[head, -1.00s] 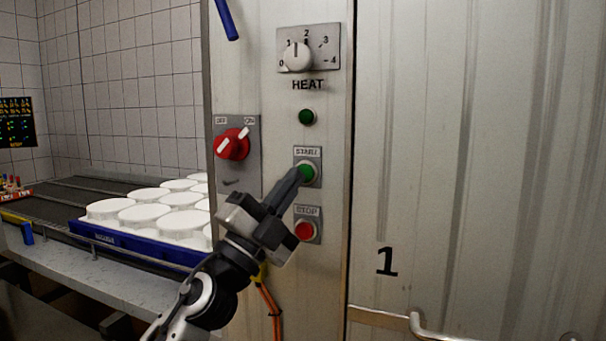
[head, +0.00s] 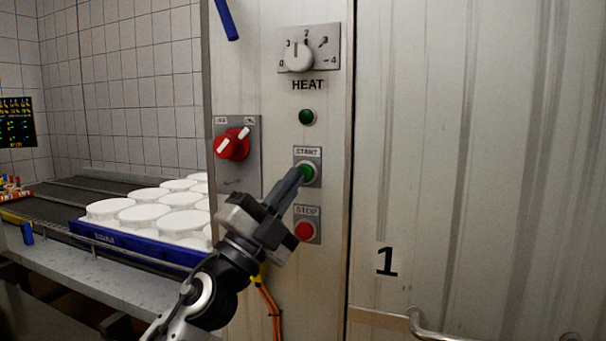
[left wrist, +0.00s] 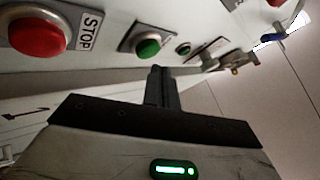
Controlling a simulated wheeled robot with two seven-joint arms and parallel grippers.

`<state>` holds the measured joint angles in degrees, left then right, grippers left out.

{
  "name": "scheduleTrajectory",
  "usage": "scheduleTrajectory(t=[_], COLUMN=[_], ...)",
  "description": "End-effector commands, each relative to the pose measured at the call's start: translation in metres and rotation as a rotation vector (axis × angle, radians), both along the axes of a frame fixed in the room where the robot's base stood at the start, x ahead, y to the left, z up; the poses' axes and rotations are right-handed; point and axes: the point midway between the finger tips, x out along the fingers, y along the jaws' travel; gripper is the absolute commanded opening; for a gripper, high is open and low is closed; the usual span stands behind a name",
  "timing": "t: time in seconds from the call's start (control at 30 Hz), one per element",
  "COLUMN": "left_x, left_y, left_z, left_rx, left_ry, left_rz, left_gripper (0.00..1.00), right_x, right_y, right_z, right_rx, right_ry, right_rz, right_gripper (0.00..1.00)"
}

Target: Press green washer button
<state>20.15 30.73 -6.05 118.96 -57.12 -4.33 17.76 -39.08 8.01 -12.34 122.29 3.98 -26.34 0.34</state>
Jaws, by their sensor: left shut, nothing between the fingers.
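The green START button (head: 308,173) sits on a small plate on the metal panel. It also shows in the left wrist view (left wrist: 148,48). My left gripper (head: 297,171) is shut and empty. Its fingertips overlap the left edge of the button in the head view. In the left wrist view the fingertips (left wrist: 156,70) lie just below the button and slightly to its right. I cannot tell whether they touch it. My right gripper is not in view.
The red STOP button (head: 305,231) is just below, and a green lamp (head: 307,116) is above. A red rotary switch (head: 232,144) is to the left, the HEAT dial (head: 298,57) higher up. A blue tray (head: 130,243) with several white moulds (head: 179,223) stands on a conveyor.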

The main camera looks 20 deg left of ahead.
Motion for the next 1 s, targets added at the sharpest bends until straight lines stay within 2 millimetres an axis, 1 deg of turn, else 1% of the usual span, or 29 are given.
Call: scheduleTrajectory(t=[0.37, 0.67, 1.0], left_x=[0.0002, 0.0084, 0.0087], left_y=[0.0, 0.0005, 0.0005], left_z=[0.0001, -0.0001, 0.0], left_rx=[0.0, -0.002, 0.0], left_ry=[0.0, 0.0, 0.0], left_rz=[0.0, 0.0, 0.0], left_gripper=[0.0, 0.0, 0.0], right_x=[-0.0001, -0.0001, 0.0], right_y=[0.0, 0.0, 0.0], right_z=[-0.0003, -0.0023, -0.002], right_rx=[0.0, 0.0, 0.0], right_ry=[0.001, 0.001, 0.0], right_rz=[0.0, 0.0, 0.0], right_gripper=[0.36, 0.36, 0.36])
